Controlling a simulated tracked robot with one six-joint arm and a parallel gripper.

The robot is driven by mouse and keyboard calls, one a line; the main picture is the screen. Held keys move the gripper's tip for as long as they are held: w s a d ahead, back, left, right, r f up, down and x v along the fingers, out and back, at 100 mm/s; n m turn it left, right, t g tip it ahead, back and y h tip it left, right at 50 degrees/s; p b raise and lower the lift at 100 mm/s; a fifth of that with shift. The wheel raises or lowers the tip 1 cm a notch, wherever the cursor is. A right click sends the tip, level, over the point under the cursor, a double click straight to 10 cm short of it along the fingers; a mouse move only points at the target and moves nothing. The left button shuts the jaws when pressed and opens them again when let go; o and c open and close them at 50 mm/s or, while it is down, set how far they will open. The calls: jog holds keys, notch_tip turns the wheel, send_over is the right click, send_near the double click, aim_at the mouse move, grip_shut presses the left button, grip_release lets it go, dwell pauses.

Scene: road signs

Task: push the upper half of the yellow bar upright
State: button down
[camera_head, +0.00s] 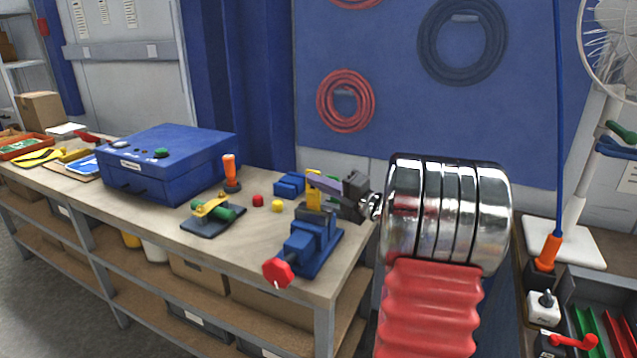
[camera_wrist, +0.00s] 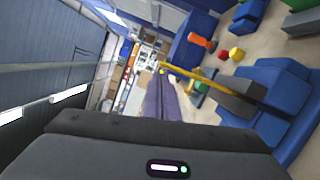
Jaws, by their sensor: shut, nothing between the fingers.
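The yellow bar (camera_head: 313,194) stands in the blue vise (camera_head: 308,250) near the bench's right end. In the wrist view the bar (camera_wrist: 212,80) runs from between the dark vise jaws to beside my fingertips. My gripper (camera_head: 312,178) is shut and empty, its purple-grey fingers lying across the bar's upper part in the head view. In the wrist view the fingers (camera_wrist: 161,82) reach to the bar's free end; whether they touch it is unclear. Part of the bar is hidden behind the fingers in the head view, and its exact tilt is hard to judge.
A large blue box (camera_head: 168,160) stands farther left. Bare bench lies between them.

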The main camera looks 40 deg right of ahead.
jog(key=s+a, duration=0.1)
jog(key=s, duration=1)
jog(key=shift+s+a+f, duration=0.15)
dwell(0.4)
